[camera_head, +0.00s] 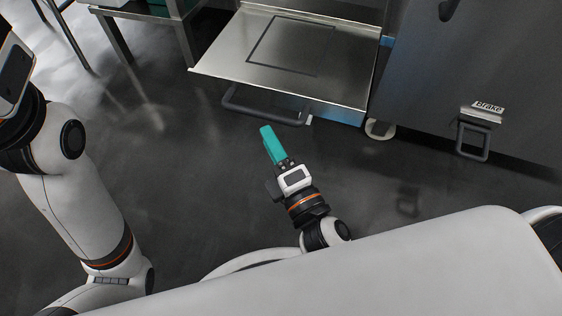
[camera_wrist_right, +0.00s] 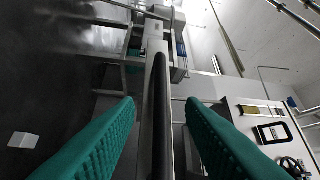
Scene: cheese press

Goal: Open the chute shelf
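The chute shelf (camera_head: 225,64) is a shiny steel panel with a dark square outline on it, at the top middle of the head view. A dark bar handle (camera_head: 262,115) runs along its front edge. My right gripper (camera_head: 266,132) has teal fingers and points at this handle from just below it in the picture. In the right wrist view the two fingers (camera_wrist_right: 158,135) stand apart, with a dark bar (camera_wrist_right: 161,110), apparently the handle, seen between them. I cannot tell whether they touch it. My left arm shows at the left, but its fingers are out of view.
A dark grey cabinet (camera_head: 430,70) with a "Brake" label (camera_head: 488,107) and a small handle (camera_head: 473,143) stands to the right. A metal table (camera_head: 150,22) is at the upper left. The dark floor (camera_head: 170,150) in front of the shelf is clear.

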